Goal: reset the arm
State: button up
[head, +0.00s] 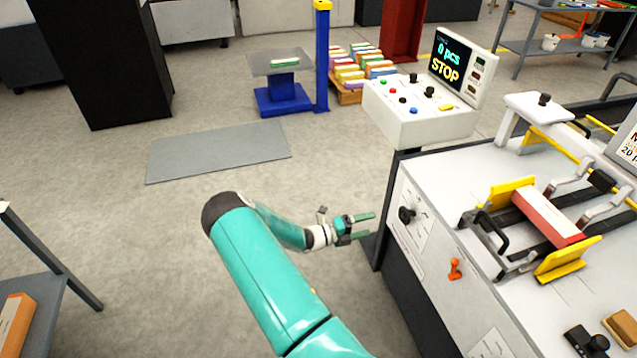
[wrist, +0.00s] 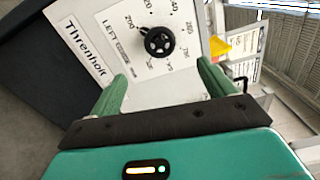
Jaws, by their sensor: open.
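My teal arm reaches out in the head view, and my gripper (head: 366,227) is at its end, left of the machine's front panel. The two green fingers are apart with nothing between them. In the wrist view my gripper (wrist: 163,85) points toward the panel, and a black knob (wrist: 159,42) on a numbered dial shows beyond the fingers. The same knob (head: 407,215) is on the machine's side face in the head view. I see a gap between the fingers and the knob in the head view.
The folder gluer (head: 440,240) fills the right side, with an orange lever (head: 455,269) low on its face. A control box (head: 425,115) reads "0 pcs STOP". A blue stand (head: 283,97) is at the back. The floor left of my arm is open, with a grey mat (head: 217,151).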

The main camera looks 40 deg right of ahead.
jog(key=w+a+r+m+t+y, duration=0.2)
jog(key=a+r+m+y, duration=0.3)
jog(key=a+r+m, duration=0.5)
jog(key=w+a+r+m+t+y, duration=0.25)
jog(key=a+r+m+y, duration=0.25)
jog(key=a+r+m, duration=0.5)
jog(key=s+a+r+m+t+y, duration=0.3)
jog(key=s+a+r, duration=0.3)
jog(key=a+r, duration=0.3)
jog(key=s+a+r+m+t+y, duration=0.3)
jog(key=a+r, duration=0.6)
jog(key=a, duration=0.7)
jog(key=s+m+t, duration=0.2)
jog(key=m+t, duration=0.1)
jog(key=shift+s+r, duration=0.4)
jog(key=shift+d, duration=0.1)
jog(key=c, duration=0.9)
jog(key=shift+d, duration=0.15)
jog(key=shift+c, duration=0.5)
